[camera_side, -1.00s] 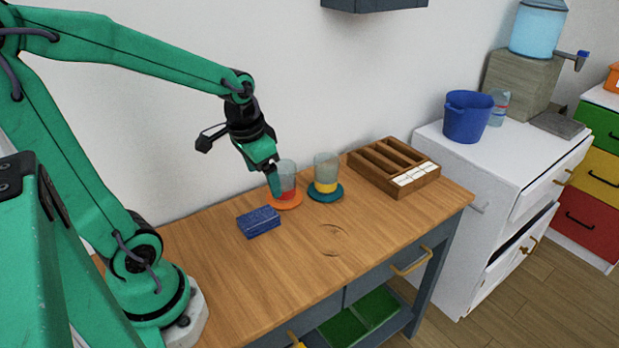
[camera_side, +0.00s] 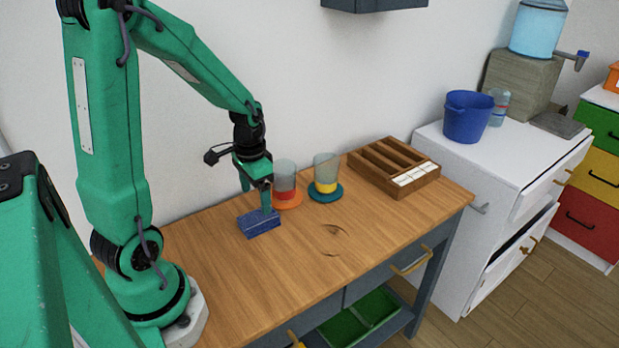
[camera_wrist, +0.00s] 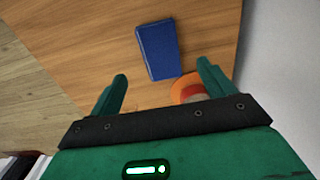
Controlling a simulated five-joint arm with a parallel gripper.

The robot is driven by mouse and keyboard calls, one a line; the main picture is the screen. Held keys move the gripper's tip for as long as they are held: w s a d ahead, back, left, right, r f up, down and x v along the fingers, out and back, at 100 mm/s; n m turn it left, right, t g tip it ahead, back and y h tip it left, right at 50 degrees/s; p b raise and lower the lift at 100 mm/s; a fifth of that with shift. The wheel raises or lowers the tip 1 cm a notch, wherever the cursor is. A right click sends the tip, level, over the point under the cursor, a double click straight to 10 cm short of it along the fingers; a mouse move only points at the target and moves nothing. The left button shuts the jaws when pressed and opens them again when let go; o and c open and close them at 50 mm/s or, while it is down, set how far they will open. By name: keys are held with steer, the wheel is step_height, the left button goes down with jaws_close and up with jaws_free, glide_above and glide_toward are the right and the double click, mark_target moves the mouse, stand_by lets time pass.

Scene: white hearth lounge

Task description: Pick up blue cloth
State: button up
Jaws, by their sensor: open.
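The blue cloth (camera_side: 259,222) is a small folded block lying flat on the wooden table, left of the two glasses. In the wrist view the cloth (camera_wrist: 158,49) lies ahead of the fingertips, roughly between their lines. My gripper (camera_side: 256,198) points down above the cloth in the side view, and one finger overlaps it there. In the wrist view my gripper (camera_wrist: 161,78) is open, with nothing between its fingers. I cannot tell the exact height of the fingertips above the cloth.
A glass with a red band (camera_side: 284,182) stands on an orange coaster (camera_side: 290,204), close right of my gripper. A glass with a yellow band (camera_side: 326,172) stands on a teal coaster (camera_side: 334,196). A wooden compartment box (camera_side: 377,178) is farther right. The table's front (camera_side: 310,262) is clear.

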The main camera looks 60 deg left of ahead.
mark_target(258, 217)
steer(key=shift+f, duration=0.95)
steer(key=shift+f, duration=2.6)
steer(key=c, duration=1.1)
